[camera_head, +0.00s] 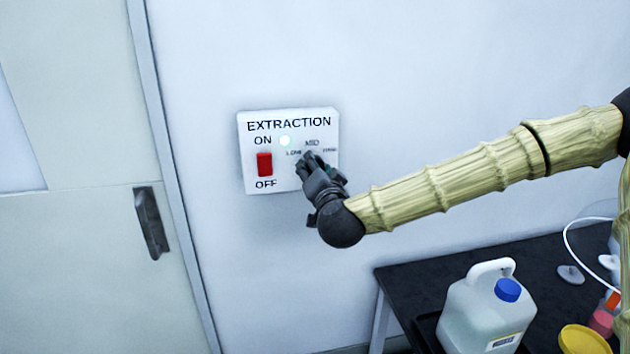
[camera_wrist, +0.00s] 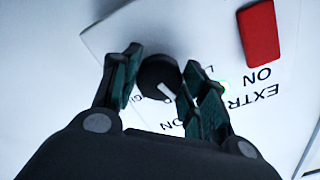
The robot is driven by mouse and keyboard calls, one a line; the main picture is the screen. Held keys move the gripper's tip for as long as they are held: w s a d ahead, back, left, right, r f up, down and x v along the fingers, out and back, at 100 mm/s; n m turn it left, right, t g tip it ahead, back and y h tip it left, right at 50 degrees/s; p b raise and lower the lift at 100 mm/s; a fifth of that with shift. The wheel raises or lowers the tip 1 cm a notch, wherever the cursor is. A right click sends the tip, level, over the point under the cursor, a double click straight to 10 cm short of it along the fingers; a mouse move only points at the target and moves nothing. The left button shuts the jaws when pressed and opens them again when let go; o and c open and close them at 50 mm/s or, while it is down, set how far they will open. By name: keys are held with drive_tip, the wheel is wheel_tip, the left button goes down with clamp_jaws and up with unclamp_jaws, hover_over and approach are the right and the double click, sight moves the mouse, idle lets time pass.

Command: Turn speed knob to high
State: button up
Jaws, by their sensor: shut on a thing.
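The speed knob (camera_wrist: 157,76) is a round dark knob with a white pointer mark, on the white extraction panel (camera_head: 245,128). In the wrist view the pointer is directed toward the EXTRACTION lettering, roughly the MED side; the MED label is hidden there. In the head view LOW, MED and HIGH are printed around the knob, which my gripper (camera_head: 311,164) mostly covers. My gripper also shows in the wrist view (camera_wrist: 162,64), with one finger on each side of the knob, shut on it.
A red ON/OFF switch (camera_head: 264,164) sits on the panel's left, with a pale light (camera_head: 285,141) above it. A door handle (camera_head: 151,221) is at left. Below right, a black table (camera_head: 400,282) holds a jug (camera_head: 487,308) with a blue cap. The wall around the panel is clear.

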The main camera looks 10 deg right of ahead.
drive_tip(key=shift+r+m+b, duration=0.15)
drive_tip(key=shift+m+b, duration=6.7)
drive_tip(key=shift+m, duration=0.95)
drive_tip(key=o, duration=1)
drive_tip(key=shift+d, duration=0.1)
drive_tip(key=s, duration=1.2)
